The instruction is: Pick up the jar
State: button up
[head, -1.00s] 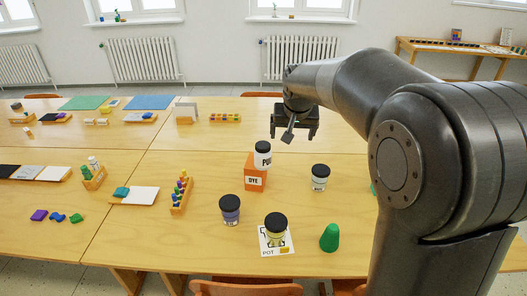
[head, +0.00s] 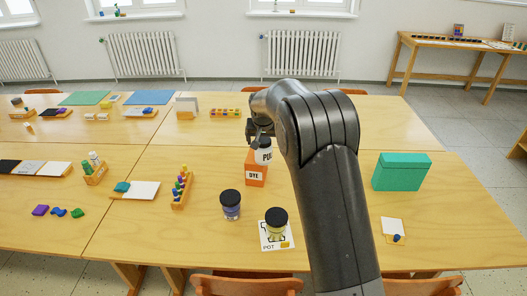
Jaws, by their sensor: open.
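A white jar (head: 263,156) with a black lid and a partly covered label stands upright on an orange box marked DYE (head: 256,176). My gripper (head: 259,136) is open at the jar's lid, seen partly edge-on. I cannot tell whether its fingers are around the lid or just above or behind it. A purple-blue jar with a black lid (head: 231,207) stands on the table to the front left of the box. A pale yellow jar with a black lid (head: 276,226) stands on a white card marked POT (head: 268,246).
My arm covers the table right of the box. A teal box (head: 401,172) and a white card with a small blue piece (head: 393,228) lie further right. A wooden rack of coloured pegs (head: 182,188) stands left. Chairs (head: 247,284) line the front edge.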

aim_at(263, 148)
jog(key=x, duration=0.6)
jog(key=shift+s+a+f, duration=0.1)
jog(key=shift+s+a, duration=0.05)
jog(key=c, duration=1.4)
